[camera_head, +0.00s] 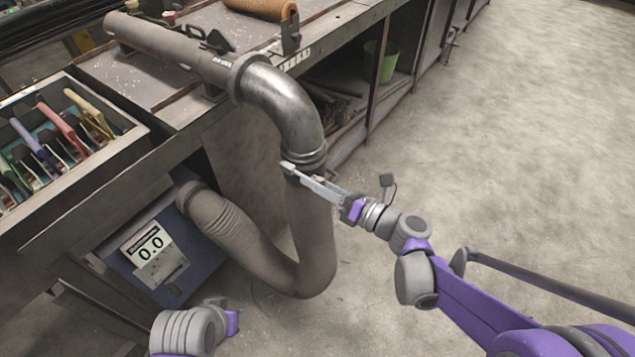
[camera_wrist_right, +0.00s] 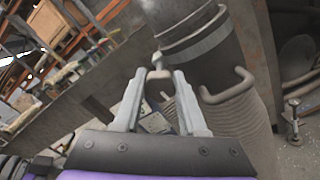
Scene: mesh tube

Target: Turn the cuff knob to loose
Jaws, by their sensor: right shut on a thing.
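The cuff (camera_head: 308,160) is a metal band where the shiny pipe elbow (camera_head: 280,100) meets the grey flexible hose (camera_head: 315,235). In the right wrist view the cuff (camera_wrist_right: 190,38) shows as a dark band around the tube. My right gripper (camera_head: 286,169) reaches it from the right. In the right wrist view its two fingers (camera_wrist_right: 160,76) are closed on a small brownish knob (camera_wrist_right: 158,92) at the cuff's side. The knob's setting cannot be read. Part of my left arm shows at the bottom of the head view, but its fingers do not.
A curved hook-like handle (camera_wrist_right: 230,88) sticks out beside the knob. The hose bends down and back to a blue box (camera_head: 150,262) whose display reads 0.0. A tray of coloured-handled tools (camera_head: 120,135) lies on the bench at left. The floor at right is clear.

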